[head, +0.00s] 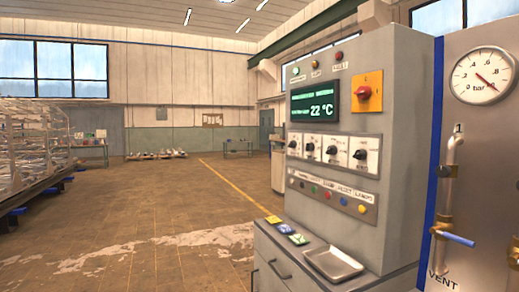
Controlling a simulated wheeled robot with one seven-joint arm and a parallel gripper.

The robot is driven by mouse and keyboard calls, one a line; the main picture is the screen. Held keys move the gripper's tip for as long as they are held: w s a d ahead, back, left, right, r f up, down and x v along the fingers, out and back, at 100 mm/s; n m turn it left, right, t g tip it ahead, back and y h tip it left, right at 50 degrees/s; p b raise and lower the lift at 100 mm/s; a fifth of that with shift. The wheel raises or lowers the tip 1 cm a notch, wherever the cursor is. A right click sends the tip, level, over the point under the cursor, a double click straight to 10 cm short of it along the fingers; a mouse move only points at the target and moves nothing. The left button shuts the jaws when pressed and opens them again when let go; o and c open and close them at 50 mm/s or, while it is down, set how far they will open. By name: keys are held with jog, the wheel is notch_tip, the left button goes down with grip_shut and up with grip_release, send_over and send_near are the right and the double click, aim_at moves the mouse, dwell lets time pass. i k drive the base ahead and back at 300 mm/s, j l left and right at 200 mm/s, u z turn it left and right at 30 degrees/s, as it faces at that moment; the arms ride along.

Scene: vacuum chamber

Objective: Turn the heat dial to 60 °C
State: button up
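A grey control cabinet (402,110) stands at the right in the head view. Its green display (314,101) reads 22 °C; the smaller text is too small to read surely. Below the display is a row of several black dials on white plates, among them a left one (293,144) and a right one (361,155). Their labels are too small to tell which is the heat dial or where it points. My gripper is not in view.
A red rotary switch (363,92) on a yellow plate sits right of the display. Coloured buttons (329,194) run below the dials. A metal tray (333,263) juts out lower down. A gauge (482,76) and blue-handled valve (453,239) are at right. Open floor lies left.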

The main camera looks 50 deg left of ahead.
aim_at(293, 144)
jog(key=u, duration=1.15)
jog(key=i+j+z, duration=0.15)
jog(key=i+j, duration=0.6)
jog(key=i, duration=0.3)
jog(key=i+j+z, duration=0.15)
jog(key=i+j, duration=0.7)
jog(key=i, duration=0.1)
